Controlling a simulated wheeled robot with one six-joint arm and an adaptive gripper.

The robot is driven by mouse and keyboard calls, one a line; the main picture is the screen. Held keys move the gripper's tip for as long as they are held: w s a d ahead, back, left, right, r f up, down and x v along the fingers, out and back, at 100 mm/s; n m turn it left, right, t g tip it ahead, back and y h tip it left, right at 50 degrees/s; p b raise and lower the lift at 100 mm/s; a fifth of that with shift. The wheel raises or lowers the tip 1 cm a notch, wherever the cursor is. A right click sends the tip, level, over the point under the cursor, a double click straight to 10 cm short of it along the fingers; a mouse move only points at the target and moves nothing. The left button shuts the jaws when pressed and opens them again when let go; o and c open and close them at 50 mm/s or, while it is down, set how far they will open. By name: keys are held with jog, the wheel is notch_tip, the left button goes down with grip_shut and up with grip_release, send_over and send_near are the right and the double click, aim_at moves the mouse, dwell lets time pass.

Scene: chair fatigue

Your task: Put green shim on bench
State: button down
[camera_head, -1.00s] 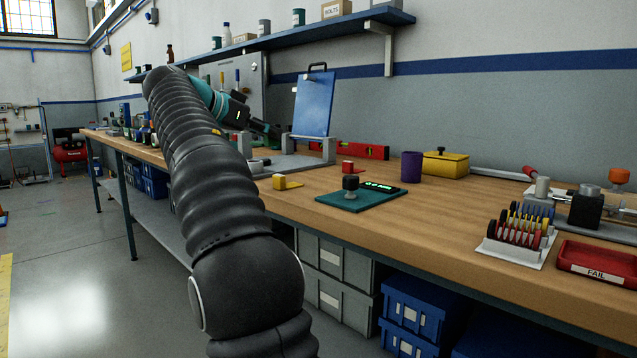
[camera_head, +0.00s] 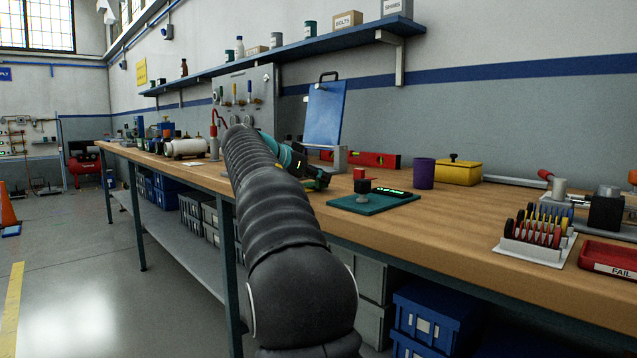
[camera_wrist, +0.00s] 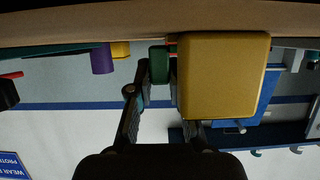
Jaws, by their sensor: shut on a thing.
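The green shim (camera_wrist: 158,60) shows between my fingertips in the wrist view, partly hidden by the fingers. My gripper (camera_wrist: 160,75) is shut on it, low at the bench top; I cannot tell whether the shim touches the wood. In the head view my gripper (camera_head: 318,180) is small, low over the bench (camera_head: 440,215), and my arm hides much around it. A yellow block (camera_wrist: 225,75) fills the wrist view just right of the green shim, nearer the camera.
A teal scale (camera_head: 385,203) with a green display lies right of my gripper. A purple cup (camera_head: 424,173), a yellow box (camera_head: 458,172) and a red level (camera_head: 375,159) stand behind. A rack of coloured discs (camera_head: 535,238) and a red FAIL tray (camera_head: 612,258) are at right.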

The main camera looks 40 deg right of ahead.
jog(key=shift+f, duration=0.25)
jog(key=c, duration=1.1)
grip_release()
jog(key=v, duration=1.2)
jog(key=shift+p, duration=0.3)
